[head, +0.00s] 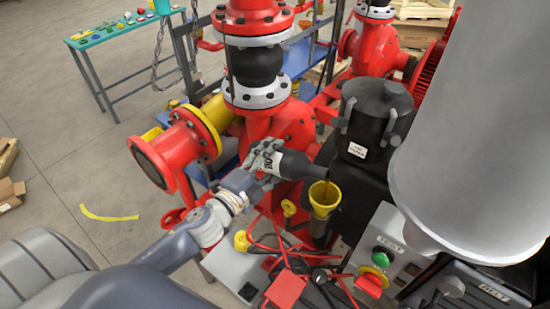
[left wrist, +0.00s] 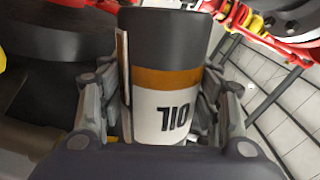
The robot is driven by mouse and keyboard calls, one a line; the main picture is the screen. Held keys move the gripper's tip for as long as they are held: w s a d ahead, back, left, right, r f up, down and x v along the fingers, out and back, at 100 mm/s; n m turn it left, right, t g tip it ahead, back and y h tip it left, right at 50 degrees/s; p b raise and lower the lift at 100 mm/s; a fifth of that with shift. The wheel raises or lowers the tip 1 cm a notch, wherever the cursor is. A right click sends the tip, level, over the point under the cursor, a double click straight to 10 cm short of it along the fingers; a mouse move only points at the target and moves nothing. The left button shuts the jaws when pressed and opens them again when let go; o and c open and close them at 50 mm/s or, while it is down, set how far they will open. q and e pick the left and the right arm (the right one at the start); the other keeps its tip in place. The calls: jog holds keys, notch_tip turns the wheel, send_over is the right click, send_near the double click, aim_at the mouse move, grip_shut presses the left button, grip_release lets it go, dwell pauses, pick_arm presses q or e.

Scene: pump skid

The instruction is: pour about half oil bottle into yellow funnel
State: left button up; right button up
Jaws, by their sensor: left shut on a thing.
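The oil bottle (head: 293,165) is dark with a pale label. It is tilted well over, its neck pointing right and resting just above or at the yellow funnel (head: 324,194). My left gripper (head: 264,158) is shut on the bottle's body, left of the funnel. In the left wrist view the bottle (left wrist: 165,60) lies between the gripper's fingers (left wrist: 165,100), and its white label with an orange band reads OIL. I cannot tell whether oil is flowing or how much is in the bottle. The right gripper is not in view.
A red pipe with a yellow flange (head: 212,122) stands left of the bottle. A black lidded canister (head: 374,120) stands behind the funnel. A control box with a green button (head: 381,255), red cables and clips (head: 288,288) lie in front. A teal table (head: 125,28) stands far left.

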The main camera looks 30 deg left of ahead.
pick_arm(q)
jog(key=shift+r, duration=0.35)
dwell(0.8)
jog(key=shift+f+n, duration=0.75)
jog(key=shift+n, duration=0.05)
jog(key=shift+d+f+n, duration=0.15)
jog(key=shift+n, duration=0.25)
jog(key=shift+s+d+f+n+b, duration=0.1)
jog(key=shift+d+f+n+b, duration=0.2)
jog(key=shift+n, duration=0.25)
jog(key=shift+d+f+n+b, duration=0.1)
jog(key=shift+d+f+n, duration=0.05)
jog(key=shift+f+n, duration=0.35)
jog(key=shift+d+f+n, duration=0.3)
jog(key=shift+d+n, duration=0.15)
jog(key=shift+n, duration=0.6)
